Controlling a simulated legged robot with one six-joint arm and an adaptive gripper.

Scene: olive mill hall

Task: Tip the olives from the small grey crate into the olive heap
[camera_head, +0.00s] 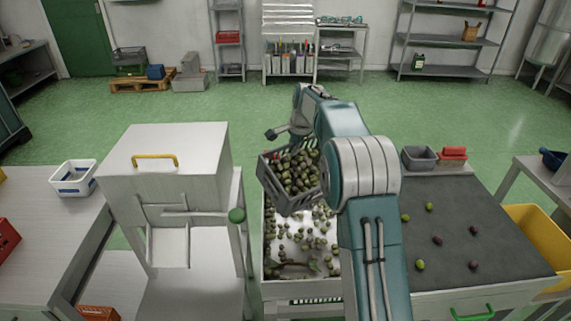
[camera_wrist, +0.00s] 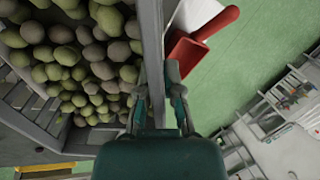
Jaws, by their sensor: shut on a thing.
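The small grey crate (camera_head: 268,182) is full of green and dark olives (camera_head: 298,172). It hangs tilted above the white bin that holds the olive heap (camera_head: 300,237). My gripper (camera_wrist: 160,85) is shut on the crate's wall, which runs between its fingers in the wrist view. In the head view my arm hides the gripper's fingers and the crate's right side. The olives (camera_wrist: 75,55) fill the left of the wrist view and are inside the crate. The heap lies loosely spread, with twigs and leaves near the front. My arm hides its right part.
A white machine with a yellow handle (camera_head: 155,160) stands close left of the bin. A dark sorting belt (camera_head: 470,225) with a few olives lies right. A grey bin (camera_head: 419,158) and a red box (camera_head: 452,155) stand behind it. Green floor beyond is open.

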